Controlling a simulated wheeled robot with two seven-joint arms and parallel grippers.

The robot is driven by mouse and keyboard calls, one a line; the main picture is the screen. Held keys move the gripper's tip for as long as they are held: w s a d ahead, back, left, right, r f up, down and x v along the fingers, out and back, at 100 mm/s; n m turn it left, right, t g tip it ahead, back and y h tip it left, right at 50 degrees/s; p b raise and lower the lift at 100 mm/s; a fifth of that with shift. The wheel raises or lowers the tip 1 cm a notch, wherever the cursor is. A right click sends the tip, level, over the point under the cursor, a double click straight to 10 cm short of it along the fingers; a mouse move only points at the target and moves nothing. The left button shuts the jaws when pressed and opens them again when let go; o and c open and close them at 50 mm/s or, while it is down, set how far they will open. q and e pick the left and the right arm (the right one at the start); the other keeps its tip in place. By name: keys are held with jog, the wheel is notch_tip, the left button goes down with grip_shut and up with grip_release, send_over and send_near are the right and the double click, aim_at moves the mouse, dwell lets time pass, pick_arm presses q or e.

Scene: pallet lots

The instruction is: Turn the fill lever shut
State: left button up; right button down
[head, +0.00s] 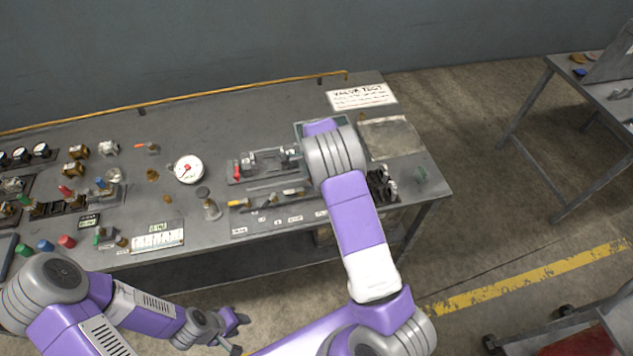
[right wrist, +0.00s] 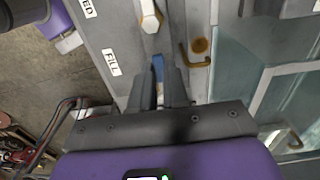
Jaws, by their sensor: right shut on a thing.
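In the right wrist view, my right gripper (right wrist: 160,98) is shut on a blue lever (right wrist: 158,68), gripping it between its two dark fingers. A white label reading FILL (right wrist: 111,62) is on the panel just left of it. How far the lever is turned is hard to tell, as the fingers hide much of it. In the head view, my right arm covers the right gripper and the lever. My left gripper (head: 239,334) is open and empty in front of the bench.
The grey bench (head: 235,115) carries a round gauge (head: 188,169), a VALVE TEST sign (head: 360,96) and a red-handled valve (head: 237,171). A white fitting (right wrist: 150,15) and a brass hook (right wrist: 195,55) are near the right gripper. A second table (head: 590,90) stands right.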

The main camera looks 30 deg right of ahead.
jog(key=shift+w, duration=0.1)
dwell(0.4)
jog(key=c, duration=1.1)
grip_release()
